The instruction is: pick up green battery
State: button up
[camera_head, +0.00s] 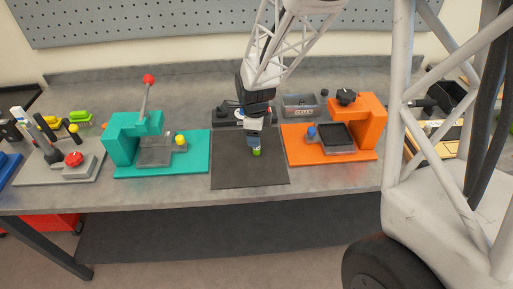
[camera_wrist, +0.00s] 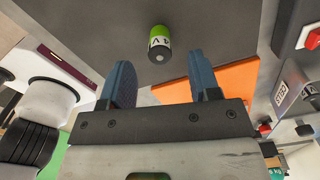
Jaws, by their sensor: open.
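In the wrist view the battery (camera_wrist: 160,43) shows a green body, a white label with dark lettering and a grey end. It lies beyond the fingertips, roughly between their lines. My gripper (camera_head: 254,142) points down over the mat. Its two blue fingers are apart in the wrist view (camera_wrist: 160,72), with nothing between them. I cannot tell the exact height of the fingertips above the mat.
A teal fixture (camera_head: 120,147) with a red-knobbed lever stands left of the mat. An orange fixture (camera_head: 370,125) stands right of it. A grey bin (camera_head: 300,106) and a dark device (camera_head: 226,116) sit behind. The front of the mat is clear.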

jog(key=shift+f, duration=0.1)
jog(key=shift+s+d+f, duration=0.1)
jog(key=shift+d+f, duration=0.05)
jog(key=shift+f, duration=2.35)
jog(key=c, duration=1)
jog(key=shift+r, duration=0.15)
jog(key=shift+r, duration=1.05)
jog(key=shift+s+r, duration=0.4)
jog(key=shift+r, duration=0.25)
jog(key=s+d, duration=0.1)
jog(key=s, duration=0.4)
jog(key=s+d+r, duration=0.1)
jog(key=s, duration=0.4)
jog(key=s+d, duration=0.1)
jog(key=s, duration=0.3)
jog(key=shift+s+r, duration=0.2)
jog(key=shift+s, duration=0.2)
